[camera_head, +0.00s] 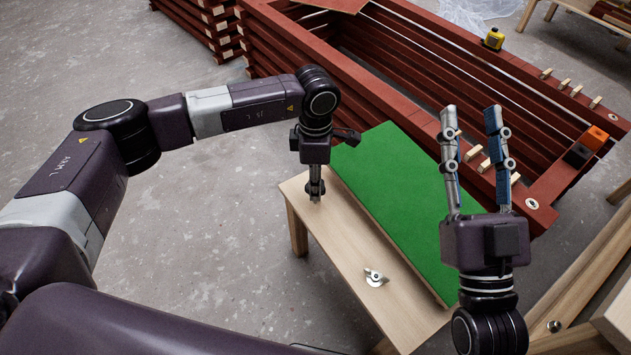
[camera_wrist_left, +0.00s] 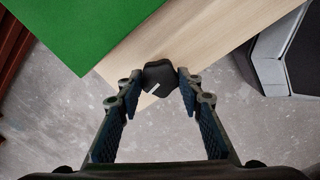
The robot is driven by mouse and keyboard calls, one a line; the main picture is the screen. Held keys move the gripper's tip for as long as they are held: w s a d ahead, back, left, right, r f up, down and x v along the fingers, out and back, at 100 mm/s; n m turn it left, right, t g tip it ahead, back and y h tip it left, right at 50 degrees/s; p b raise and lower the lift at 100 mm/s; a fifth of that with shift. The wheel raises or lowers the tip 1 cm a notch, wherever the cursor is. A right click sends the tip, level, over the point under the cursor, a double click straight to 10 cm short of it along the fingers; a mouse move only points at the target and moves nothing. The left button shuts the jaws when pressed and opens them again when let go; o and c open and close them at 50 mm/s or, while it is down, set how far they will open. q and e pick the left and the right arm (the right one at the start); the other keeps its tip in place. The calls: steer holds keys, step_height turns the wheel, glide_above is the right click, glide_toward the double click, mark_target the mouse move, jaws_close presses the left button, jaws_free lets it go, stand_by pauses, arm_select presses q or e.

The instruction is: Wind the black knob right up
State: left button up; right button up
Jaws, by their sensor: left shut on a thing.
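The black knob (camera_wrist_left: 160,74) sits at the corner of a pale wooden bench top (camera_head: 385,290), and a short white mark shows on it. My left gripper (camera_wrist_left: 160,80) is shut on the knob, with one fingertip on each side of it. In the head view my left gripper (camera_head: 316,192) points down at the bench's far left corner and hides the knob. My right gripper (camera_head: 471,112) is open and empty, its fingers pointing up and away, over the right side of the bench.
A green board (camera_head: 400,200) lies along the bench top. A silver wing-shaped fitting (camera_head: 375,278) is on the near part. Red battens (camera_head: 400,60) are stacked behind, with a yellow tape measure (camera_head: 493,39) and orange and black blocks (camera_head: 594,138) on top. Grey floor (camera_head: 230,240) is clear at left.

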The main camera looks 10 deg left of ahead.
arm_select(q)
steer(key=shift+m, duration=0.3)
steer(key=o, duration=1.2)
steer(key=shift+c, duration=0.2)
steer(key=shift+r, duration=0.1)
step_height(320, 180, up, 12)
